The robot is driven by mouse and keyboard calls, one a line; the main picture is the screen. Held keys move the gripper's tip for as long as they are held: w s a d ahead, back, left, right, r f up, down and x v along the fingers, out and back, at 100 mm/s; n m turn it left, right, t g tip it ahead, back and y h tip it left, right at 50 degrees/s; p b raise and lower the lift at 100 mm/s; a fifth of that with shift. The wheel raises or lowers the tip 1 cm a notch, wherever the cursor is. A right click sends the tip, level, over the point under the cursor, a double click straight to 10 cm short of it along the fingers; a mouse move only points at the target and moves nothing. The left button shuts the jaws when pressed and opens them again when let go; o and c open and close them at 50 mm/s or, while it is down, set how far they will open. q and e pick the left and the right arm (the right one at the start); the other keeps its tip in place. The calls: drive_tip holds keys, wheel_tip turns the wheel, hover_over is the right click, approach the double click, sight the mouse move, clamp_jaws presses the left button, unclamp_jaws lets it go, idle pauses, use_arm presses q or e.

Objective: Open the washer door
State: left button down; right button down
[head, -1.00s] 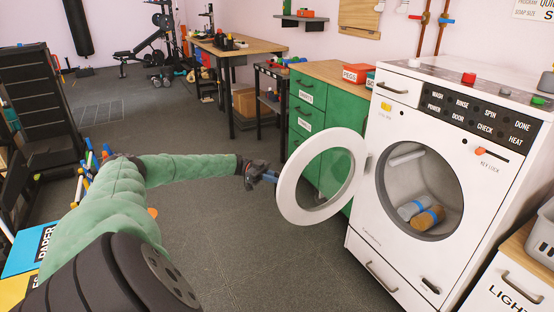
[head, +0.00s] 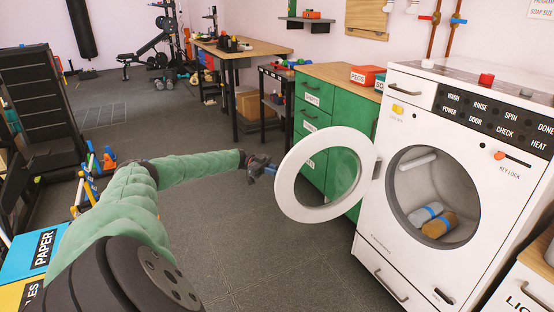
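The white washer (head: 405,254) stands at the right of the head view. Its round door (head: 287,200), a white ring with a clear middle, is swung wide open to the left on its hinge side. The drum opening shows, with several rolled items (head: 434,222) inside. My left arm reaches in from the left, and its gripper (head: 268,170) is at the outer left edge of the door, its fingertips at or very near the rim. Its fingers are too small to tell whether they are shut. My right gripper is not in view.
Green drawers (head: 313,117) with a wooden top stand behind the door. A workbench (head: 235,52) and gym gear are farther back. A paper bin (head: 42,248) is at the lower left. The grey floor in the middle is clear.

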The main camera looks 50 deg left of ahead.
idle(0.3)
use_arm(q)
drive_tip(key=c, duration=1.5)
unclamp_jaws()
drive_tip(key=shift+w+d, duration=0.1)
drive_tip(key=shift+w, duration=0.05)
